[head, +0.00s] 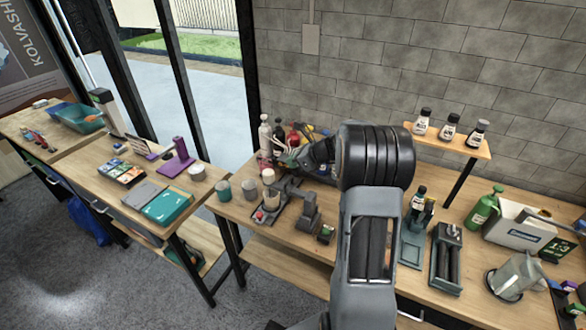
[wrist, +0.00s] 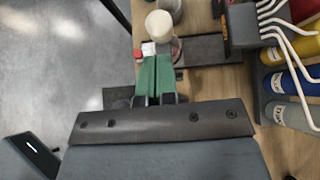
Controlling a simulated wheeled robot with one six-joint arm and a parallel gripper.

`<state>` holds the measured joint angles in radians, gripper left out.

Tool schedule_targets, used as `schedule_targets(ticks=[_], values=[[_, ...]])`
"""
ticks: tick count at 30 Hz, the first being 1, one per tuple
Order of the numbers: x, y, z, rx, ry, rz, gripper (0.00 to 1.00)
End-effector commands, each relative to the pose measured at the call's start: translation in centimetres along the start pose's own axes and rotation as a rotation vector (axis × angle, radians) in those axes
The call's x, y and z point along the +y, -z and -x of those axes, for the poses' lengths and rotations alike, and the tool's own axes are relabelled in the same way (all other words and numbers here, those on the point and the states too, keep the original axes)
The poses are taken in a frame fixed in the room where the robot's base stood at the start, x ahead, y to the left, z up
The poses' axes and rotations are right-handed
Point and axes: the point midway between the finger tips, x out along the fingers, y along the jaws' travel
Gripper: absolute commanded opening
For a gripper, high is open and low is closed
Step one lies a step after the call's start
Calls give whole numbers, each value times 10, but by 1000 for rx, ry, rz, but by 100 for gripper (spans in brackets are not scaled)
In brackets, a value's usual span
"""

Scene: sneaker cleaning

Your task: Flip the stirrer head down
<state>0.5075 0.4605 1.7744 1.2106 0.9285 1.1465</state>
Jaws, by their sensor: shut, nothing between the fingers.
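The stirrer (head: 262,216) stands on the wooden bench left of my arm. It has a dark flat base, a red knob at its front left and a grey upright column (head: 307,212). The fingertips appear beside the red knob (wrist: 138,55) and below the pale cup (wrist: 158,25); contact is unclear.
Loose cups (head: 224,190) stand left of the stirrer. A rack with white prongs (wrist: 275,20) and colored bottles (wrist: 285,80) is close on the right in the wrist view. A dark tray (head: 446,258) and green spray bottle (head: 484,207) are right of my arm.

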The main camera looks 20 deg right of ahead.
Motion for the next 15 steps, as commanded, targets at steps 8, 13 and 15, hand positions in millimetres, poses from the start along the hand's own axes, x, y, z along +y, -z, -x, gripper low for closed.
schedule_targets(ticks=[8, 13, 15], values=[[-4, -42, 22, -1, 7, 0, 0], [-4, -59, 29, 0, 4, -2, 0], [-4, -63, 31, 0, 4, -3, 0]])
